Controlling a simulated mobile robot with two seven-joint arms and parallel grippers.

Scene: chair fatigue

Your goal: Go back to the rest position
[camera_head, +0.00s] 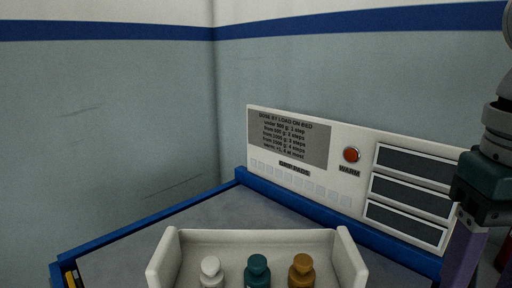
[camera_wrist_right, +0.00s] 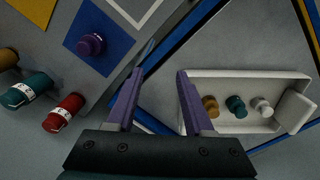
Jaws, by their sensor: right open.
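My right gripper (camera_head: 462,255) hangs at the right edge of the head view, with its purple finger running out of the bottom of the picture. In the right wrist view the two purple fingers of my right gripper (camera_wrist_right: 160,72) are apart with nothing between them. The space between the tips shows the grey surface and a blue edge strip. My left gripper is not in view.
A white tray (camera_head: 160,262) holds a white, a teal and a brown weight. A white panel (camera_head: 345,165) with a red button (camera_head: 351,155) stands behind. A purple knob (camera_wrist_right: 91,44), red bottle (camera_wrist_right: 63,112) and teal bottle (camera_wrist_right: 27,90) lie left in the wrist view.

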